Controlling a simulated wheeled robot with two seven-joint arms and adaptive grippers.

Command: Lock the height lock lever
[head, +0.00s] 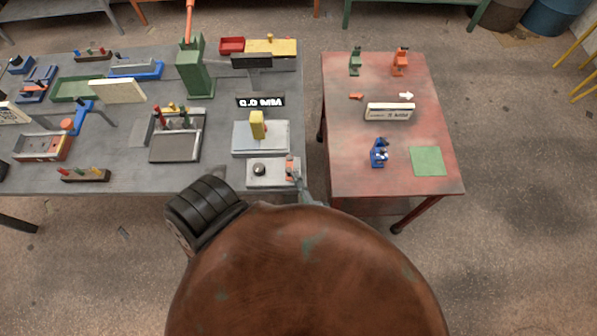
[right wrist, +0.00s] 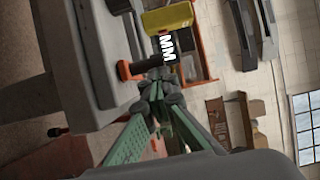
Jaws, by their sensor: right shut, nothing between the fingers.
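A grey base block (head: 265,181) sits at the near right corner of the grey bench, with a round black knob (head: 259,170) and a small orange-red part (head: 291,166) on it. My right gripper (head: 297,186) is beside the orange-red part, partly hidden by my own arm. In the right wrist view its green fingers (right wrist: 158,88) are together and empty, close to a dark bar with an orange end (right wrist: 124,70). This may be the height lock lever; I cannot tell if they touch. My left gripper is not in view.
Behind the block stand a yellow piece on a grey plate (head: 275,146) and a black sign with white lettering (head: 260,101). Trays and tool racks fill the bench to the left. A red table (head: 350,180) stands right, across a gap, with several small objects.

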